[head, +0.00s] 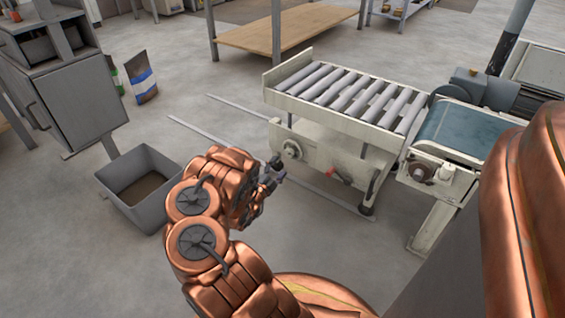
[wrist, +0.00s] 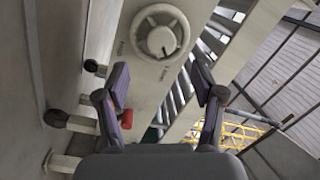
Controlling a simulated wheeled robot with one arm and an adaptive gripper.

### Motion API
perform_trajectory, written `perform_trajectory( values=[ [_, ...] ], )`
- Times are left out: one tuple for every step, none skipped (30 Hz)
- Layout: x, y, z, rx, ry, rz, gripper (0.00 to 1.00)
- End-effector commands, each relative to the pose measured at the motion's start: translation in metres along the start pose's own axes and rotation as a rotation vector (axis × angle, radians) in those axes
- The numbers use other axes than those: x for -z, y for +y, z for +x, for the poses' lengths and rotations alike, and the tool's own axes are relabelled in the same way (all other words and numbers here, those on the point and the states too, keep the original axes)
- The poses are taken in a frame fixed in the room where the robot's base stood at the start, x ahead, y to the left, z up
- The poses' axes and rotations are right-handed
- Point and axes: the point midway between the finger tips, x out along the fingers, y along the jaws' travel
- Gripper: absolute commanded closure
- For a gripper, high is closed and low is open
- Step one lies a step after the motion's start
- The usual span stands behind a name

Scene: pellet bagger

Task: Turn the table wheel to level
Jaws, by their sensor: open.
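The roller table (head: 345,95) stands right of centre in the head view, with grey rollers on a cream frame. A round knob-like wheel (head: 292,149) sits on its near side face. My gripper (head: 275,170) is just in front of that face, apart from the wheel. In the wrist view its two fingers (wrist: 162,82) are spread and empty, with the wheel beyond the tips. A red part (head: 331,172) sticks out lower on the table.
A conveyor with a blue belt (head: 462,131) stands close to the right of the roller table. A grey open bin (head: 150,190) is on the floor at left, near a grey cabinet (head: 75,100). A wooden workbench (head: 290,27) stands behind. Open floor lies between.

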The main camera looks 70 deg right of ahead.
Motion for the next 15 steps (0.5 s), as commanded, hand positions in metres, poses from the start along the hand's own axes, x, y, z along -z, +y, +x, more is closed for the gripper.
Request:
perform_trajectory(
  values=[
    [-0.001, 0.000, -0.008, -0.003, -0.002, 0.001, 0.32],
    [-0.001, 0.000, -0.012, -0.002, -0.001, 0.001, 0.32],
    [-0.001, 0.000, -0.017, -0.002, -0.001, 0.002, 0.32],
    [-0.001, 0.000, -0.021, -0.002, -0.002, 0.001, 0.32],
    [-0.001, 0.000, -0.025, -0.003, -0.003, 0.001, 0.32],
    [-0.001, 0.000, -0.029, -0.003, -0.002, 0.001, 0.32],
    [-0.001, 0.000, -0.031, -0.003, -0.002, 0.001, 0.32],
    [0.000, 0.000, -0.034, -0.002, -0.001, 0.001, 0.32],
    [0.000, -0.001, -0.036, 0.000, 0.001, 0.002, 0.32],
    [0.000, -0.001, -0.038, 0.001, 0.001, 0.002, 0.32],
    [0.000, -0.001, -0.040, 0.001, 0.001, 0.002, 0.32],
    [0.000, -0.001, -0.042, 0.001, 0.001, 0.001, 0.32],
    [0.000, -0.001, -0.043, 0.001, 0.001, 0.001, 0.32],
    [0.000, -0.001, -0.043, 0.001, 0.001, 0.001, 0.32],
    [0.000, -0.001, -0.044, 0.000, 0.001, 0.001, 0.32]
  ],
)
